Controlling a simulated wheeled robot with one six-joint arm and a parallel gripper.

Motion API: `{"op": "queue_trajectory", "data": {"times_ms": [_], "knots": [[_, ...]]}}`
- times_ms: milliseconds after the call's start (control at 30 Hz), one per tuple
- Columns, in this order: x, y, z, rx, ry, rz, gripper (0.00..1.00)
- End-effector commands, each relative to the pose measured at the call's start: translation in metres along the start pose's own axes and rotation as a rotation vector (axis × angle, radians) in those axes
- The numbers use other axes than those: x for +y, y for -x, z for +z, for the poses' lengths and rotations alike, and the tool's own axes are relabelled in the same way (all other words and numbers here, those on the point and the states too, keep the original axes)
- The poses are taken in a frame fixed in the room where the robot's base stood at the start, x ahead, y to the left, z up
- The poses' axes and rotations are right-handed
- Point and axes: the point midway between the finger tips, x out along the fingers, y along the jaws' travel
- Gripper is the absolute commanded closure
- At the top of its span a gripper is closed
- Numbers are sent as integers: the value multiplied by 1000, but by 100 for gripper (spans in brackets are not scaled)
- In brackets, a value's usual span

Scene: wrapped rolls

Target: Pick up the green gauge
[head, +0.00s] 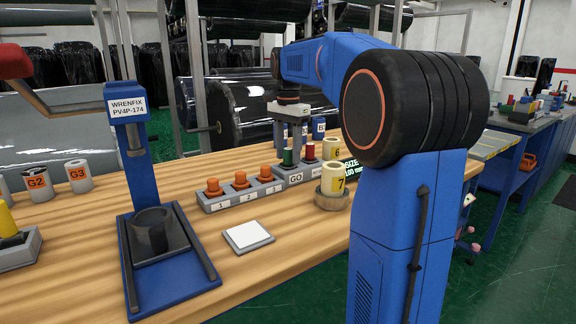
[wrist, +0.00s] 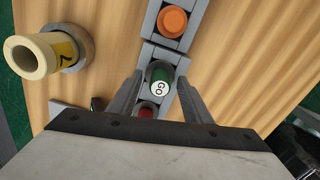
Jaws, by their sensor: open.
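The green gauge (head: 287,157) stands upright in the grey holder marked GO (head: 294,178) on the wooden bench. In the wrist view its round top, labelled GO (wrist: 159,82), lies between my two fingers. My gripper (wrist: 158,88) is open, with one finger on each side of the green gauge and a gap on both sides. In the head view my gripper (head: 289,135) reaches down over the holder from above. The red gauge (head: 310,150) stands beside the green one; in the wrist view the red gauge (wrist: 146,112) is partly hidden by my gripper.
A grey block with several orange plugs (head: 240,181) stands left of the holder. A cream cylinder marked 7 (head: 333,178) sits in a round base to the right. A white pad (head: 248,236) and a blue WRENFIX press (head: 135,150) stand nearer. Bare bench lies between.

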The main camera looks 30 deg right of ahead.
Motion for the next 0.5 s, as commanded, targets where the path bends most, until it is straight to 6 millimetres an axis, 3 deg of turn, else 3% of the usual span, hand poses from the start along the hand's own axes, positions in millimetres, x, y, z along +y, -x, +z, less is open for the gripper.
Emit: {"op": "queue_trajectory", "data": {"times_ms": [300,500], "knots": [[0,-6,0,0,0,-1,55],[0,-6,0,0,0,-1,100]]}}
